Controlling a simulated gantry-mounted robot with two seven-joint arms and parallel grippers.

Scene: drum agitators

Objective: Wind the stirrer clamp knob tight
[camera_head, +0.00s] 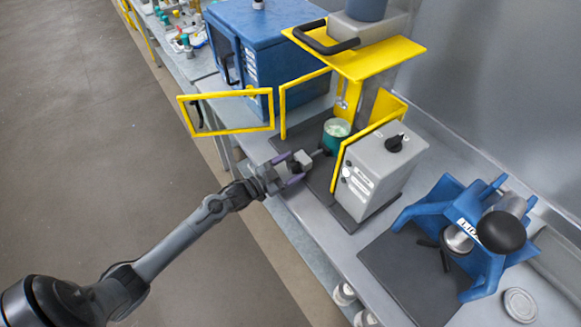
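The stirrer is a machine with a yellow frame (375,58) and a grey control box (376,172) on the bench. A green beaker (336,134) stands inside its frame. A small grey block (303,160) with a dark rod-like part shows at the front of the stirrer, beside the beaker; it looks like the clamp knob, but is too small to be sure. My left gripper (298,166) has its purple fingers spread apart at this block, one on either side of its near end. Contact is not clear. My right gripper is not in view.
A yellow-framed guard door (228,111) stands swung out on the left of the stirrer, close above my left gripper. A blue cabinet (262,40) stands behind. A blue machine (470,232) with a black ball knob and a round metal lid (520,305) are at the right.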

